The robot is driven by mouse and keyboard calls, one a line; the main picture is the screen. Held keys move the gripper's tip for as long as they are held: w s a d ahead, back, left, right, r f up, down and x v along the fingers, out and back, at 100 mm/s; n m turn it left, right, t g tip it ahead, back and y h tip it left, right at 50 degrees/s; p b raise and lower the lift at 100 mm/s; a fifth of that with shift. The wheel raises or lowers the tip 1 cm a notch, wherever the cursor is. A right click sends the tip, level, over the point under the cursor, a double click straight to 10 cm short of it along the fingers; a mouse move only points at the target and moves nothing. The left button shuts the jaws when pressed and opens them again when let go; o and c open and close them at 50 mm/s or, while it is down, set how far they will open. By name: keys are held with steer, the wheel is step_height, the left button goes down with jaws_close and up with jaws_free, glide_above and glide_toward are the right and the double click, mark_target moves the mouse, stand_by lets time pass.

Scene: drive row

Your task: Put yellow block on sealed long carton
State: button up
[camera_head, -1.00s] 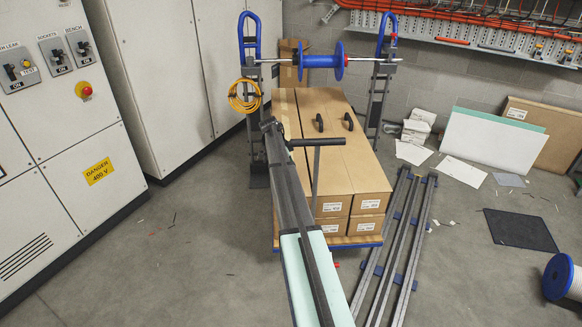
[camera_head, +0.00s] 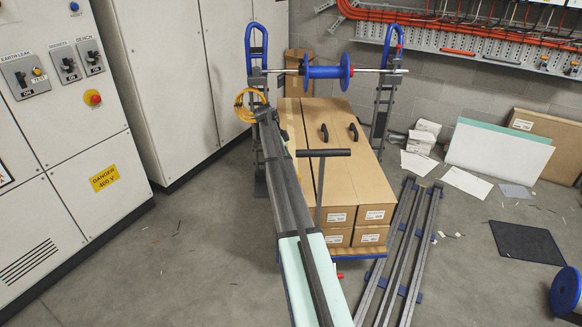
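Several long brown cartons (camera_head: 362,180) lie stacked side by side on a low trolley with a blue-edged deck. I cannot tell from here which one is sealed. I cannot make out a yellow block. A dark grey and mint-green long member, which looks like my own arm, reaches from the bottom edge up along the left side of the cartons and hides part of them. Its dark far end, where my gripper (camera_head: 263,113) seems to be, overlaps the area just below a yellow cable coil. Its fingers are too small and dark to read.
A T-shaped handle (camera_head: 323,153) rises before the cartons, with two black handles on top. A blue reel (camera_head: 328,72) on a stand is behind, with the yellow coil (camera_head: 247,104) at its left. Metal rails (camera_head: 403,255) lie right; cabinets (camera_head: 80,190) stand left.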

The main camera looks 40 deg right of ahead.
steer(key=s+a+f+n+g+y, duration=0.1)
steer(key=s+a+f+n, duration=0.5)
steer(key=s+a+f, duration=0.8)
steer(key=s+a+f+n+g+y, duration=0.1)
steer(key=s+a+f+n, duration=0.75)
steer(key=a+f, duration=0.85)
steer(key=s+a+f+n, duration=0.2)
steer(key=s+a, duration=0.3)
steer(key=s, duration=0.8)
steer(key=s+a+f+n+g+y, duration=0.1)
steer(key=s+a+f+n, duration=0.2)
steer(key=s, duration=1)
steer(key=s+a+f+n+g, duration=0.1)
steer(key=s+a+n, duration=0.4)
steer(key=s, duration=0.7)
steer(key=shift+s+a+f+y, duration=0.4)
steer(key=shift+a+f, duration=0.3)
steer(key=shift+a, duration=0.5)
steer(key=shift+n, duration=0.25)
step_height(320, 180, up, 12)
steer(key=p, duration=1.2)
